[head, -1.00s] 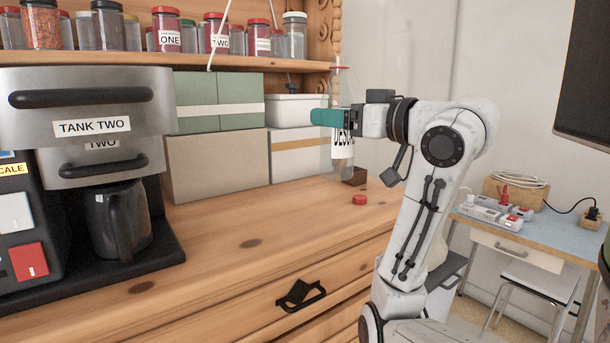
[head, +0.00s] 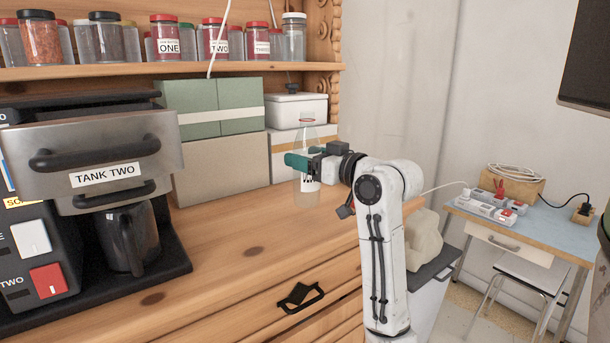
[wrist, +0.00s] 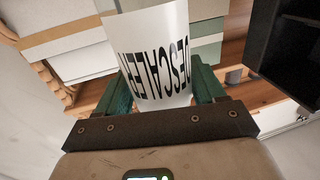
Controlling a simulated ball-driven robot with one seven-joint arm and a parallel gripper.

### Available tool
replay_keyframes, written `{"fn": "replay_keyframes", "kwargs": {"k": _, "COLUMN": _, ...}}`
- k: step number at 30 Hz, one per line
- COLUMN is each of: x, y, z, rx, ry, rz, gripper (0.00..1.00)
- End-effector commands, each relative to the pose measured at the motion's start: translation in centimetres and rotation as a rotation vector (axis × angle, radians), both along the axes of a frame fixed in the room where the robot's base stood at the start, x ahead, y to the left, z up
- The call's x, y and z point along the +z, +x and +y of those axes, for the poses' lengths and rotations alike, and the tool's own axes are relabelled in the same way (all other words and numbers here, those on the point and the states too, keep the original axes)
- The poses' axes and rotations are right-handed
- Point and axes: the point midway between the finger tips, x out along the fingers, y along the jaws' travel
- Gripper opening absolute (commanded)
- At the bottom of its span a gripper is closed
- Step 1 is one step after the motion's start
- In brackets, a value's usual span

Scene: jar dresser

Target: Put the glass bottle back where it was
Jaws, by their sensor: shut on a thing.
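My gripper (head: 300,162) is shut on the glass bottle (head: 307,192) over the dresser top (head: 235,225). The bottle is clear, upright in the head view, with a narrow neck and a white label. I cannot tell whether its base touches the wood. In the wrist view the label of the bottle (wrist: 155,55) reads DESCALER, upside down, between the green fingers of my gripper (wrist: 160,88). The fingers hide part of the bottle's middle.
A machine marked TANK TWO (head: 105,178) with a dark jug (head: 130,238) stands left. Green boxes (head: 210,107), a beige box (head: 228,170) and a white lidded box (head: 297,110) line the back. Jars (head: 165,37) fill the shelf above. The dresser's middle is clear.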

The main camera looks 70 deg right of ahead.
Motion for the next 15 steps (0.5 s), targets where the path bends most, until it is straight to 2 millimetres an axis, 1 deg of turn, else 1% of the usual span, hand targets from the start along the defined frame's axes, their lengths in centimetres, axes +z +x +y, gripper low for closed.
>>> {"fn": "replay_keyframes", "kwargs": {"k": 4, "x": -0.7, "y": 0.6, "z": -0.4, "rx": 0.001, "ry": 0.001, "rz": -0.001, "gripper": 0.00}}
{"fn": "replay_keyframes", "kwargs": {"k": 6, "x": -1.6, "y": 1.1, "z": -0.7, "rx": 0.001, "ry": 0.001, "rz": 0.000, "gripper": 0.00}}
{"fn": "replay_keyframes", "kwargs": {"k": 10, "x": -3.5, "y": 0.9, "z": -0.7, "rx": -0.001, "ry": 0.003, "rz": 0.000, "gripper": 0.00}}
{"fn": "replay_keyframes", "kwargs": {"k": 12, "x": -4.0, "y": 0.9, "z": -0.7, "rx": 0.000, "ry": 0.002, "rz": -0.002, "gripper": 0.00}}
{"fn": "replay_keyframes", "kwargs": {"k": 15, "x": -4.3, "y": 0.9, "z": -0.6, "rx": 0.000, "ry": 0.000, "rz": -0.002, "gripper": 0.00}}
